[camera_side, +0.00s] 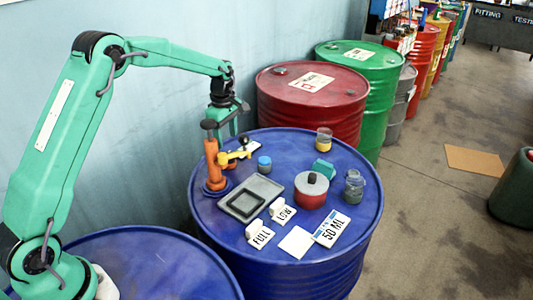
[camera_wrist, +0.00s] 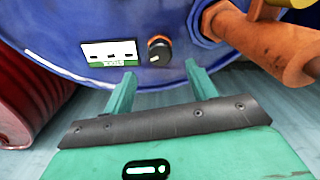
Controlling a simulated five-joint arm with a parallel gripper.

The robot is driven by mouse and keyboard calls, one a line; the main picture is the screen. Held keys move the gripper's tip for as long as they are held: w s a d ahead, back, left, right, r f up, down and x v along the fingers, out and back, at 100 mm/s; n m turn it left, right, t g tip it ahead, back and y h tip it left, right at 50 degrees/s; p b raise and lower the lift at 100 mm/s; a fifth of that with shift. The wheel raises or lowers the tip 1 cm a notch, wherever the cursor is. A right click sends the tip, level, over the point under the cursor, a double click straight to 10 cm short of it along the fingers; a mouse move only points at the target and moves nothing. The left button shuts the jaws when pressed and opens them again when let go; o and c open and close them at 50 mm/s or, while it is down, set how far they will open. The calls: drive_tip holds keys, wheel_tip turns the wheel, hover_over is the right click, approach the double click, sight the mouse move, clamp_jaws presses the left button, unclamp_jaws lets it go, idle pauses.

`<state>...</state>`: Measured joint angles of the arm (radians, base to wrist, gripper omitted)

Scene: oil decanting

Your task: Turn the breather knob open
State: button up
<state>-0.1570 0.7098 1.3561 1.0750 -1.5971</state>
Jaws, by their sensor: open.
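The breather knob (camera_wrist: 159,51) is a black round knob with a pale pointer mark near its lower left, on the blue drum top (camera_wrist: 165,22). A white card with a green strip (camera_wrist: 110,53) lies just left of it in the wrist view. My gripper (camera_wrist: 160,82) is open and empty. Its two green fingers are spread wider than the knob, which shows between and beyond the fingertips, apparently untouched. In the side view my gripper (camera_side: 233,128) hangs over the drum's back edge, close to the orange pump. The height gap is hard to judge.
The orange pump (camera_side: 212,165) with a yellow spout (camera_side: 234,157) stands close beside the knob area. A grey tray (camera_side: 251,198), a blue-capped pot (camera_side: 264,165), a red can (camera_side: 311,191) and jars stand further forward. A red drum (camera_side: 312,103) stands behind.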

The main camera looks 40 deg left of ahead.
sight(227, 151)
drive_tip(key=shift+r, duration=0.7)
drive_tip(key=shift+r, duration=0.1)
wheel_tip(227, 151, up, 5)
drive_tip(key=shift+s+d+f+m, duration=0.1)
drive_tip(key=shift+f+m, duration=2.05)
drive_tip(key=shift+m, duration=0.9)
drive_tip(key=shift+s+f+m, duration=0.1)
drive_tip(key=shift+f+m, duration=2)
drive_tip(key=shift+m, duration=0.9)
drive_tip(key=shift+d+f+m, duration=0.1)
drive_tip(key=shift+f+m, duration=2.05)
drive_tip(key=shift+m, duration=0.9)
drive_tip(key=c, duration=1)
